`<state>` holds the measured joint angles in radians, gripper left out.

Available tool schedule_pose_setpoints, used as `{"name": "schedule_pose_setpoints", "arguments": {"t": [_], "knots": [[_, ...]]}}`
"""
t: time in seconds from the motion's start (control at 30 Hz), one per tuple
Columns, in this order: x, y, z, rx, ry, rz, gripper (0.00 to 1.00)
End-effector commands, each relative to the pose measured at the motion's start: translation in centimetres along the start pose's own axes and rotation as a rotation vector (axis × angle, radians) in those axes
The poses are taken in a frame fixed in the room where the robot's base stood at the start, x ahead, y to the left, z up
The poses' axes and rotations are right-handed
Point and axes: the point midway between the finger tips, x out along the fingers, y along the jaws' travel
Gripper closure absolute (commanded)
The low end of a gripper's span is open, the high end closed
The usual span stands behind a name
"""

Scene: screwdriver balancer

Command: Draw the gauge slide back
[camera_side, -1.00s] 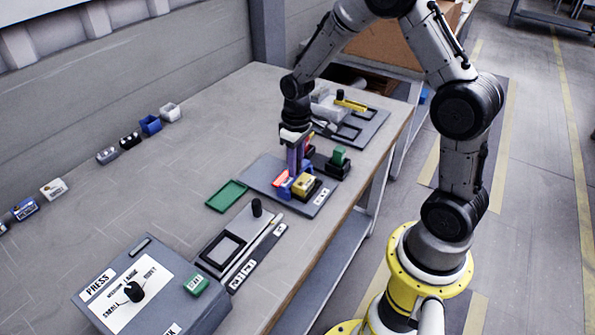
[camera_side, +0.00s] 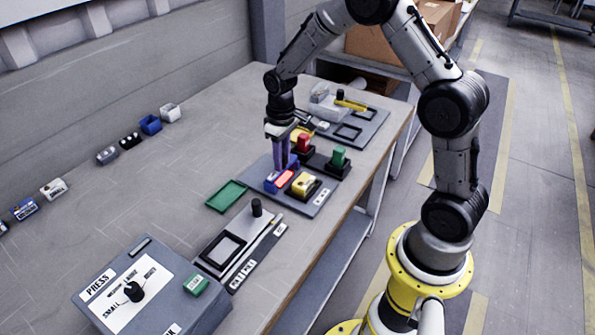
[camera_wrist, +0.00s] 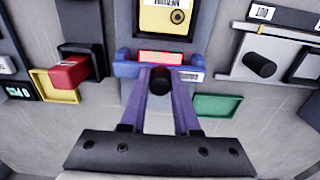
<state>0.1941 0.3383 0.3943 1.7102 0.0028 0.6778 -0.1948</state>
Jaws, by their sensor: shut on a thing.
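The gauge slide appears to be the blue piece (camera_side: 271,184) on the grey station plate, with a red strip (camera_side: 285,178) beside it. In the wrist view the blue piece (camera_wrist: 128,69) spans the middle, with the red strip (camera_wrist: 160,57) behind its front edge and a pale label at its right. My gripper (camera_wrist: 160,82) has its purple fingers closed on a dark round knob in front of the slide. In the side view my gripper (camera_side: 280,164) points down over the slide. The fingers hide part of it. A yellow block (camera_side: 304,184) stands apart from the slide.
A red block (camera_side: 303,143) and a green block (camera_side: 339,157) stand behind the yellow one. A green tray (camera_side: 226,196) lies to the left. A press box (camera_side: 150,290) and a knobbed slide plate (camera_side: 232,240) stand nearer. The left tabletop is largely clear.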

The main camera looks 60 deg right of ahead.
Motion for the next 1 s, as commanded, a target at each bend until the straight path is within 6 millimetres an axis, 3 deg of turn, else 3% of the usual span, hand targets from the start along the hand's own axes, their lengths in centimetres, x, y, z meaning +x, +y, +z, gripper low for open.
{"name": "schedule_pose_setpoints", "arguments": {"t": [0.03, 1.0], "knots": [[1.4, 0.2, 0.8, 0.0, -0.038, -0.002, 1.0], [1.5, 0.2, -4.4, -0.001, -0.038, -0.001, 1.0]]}}
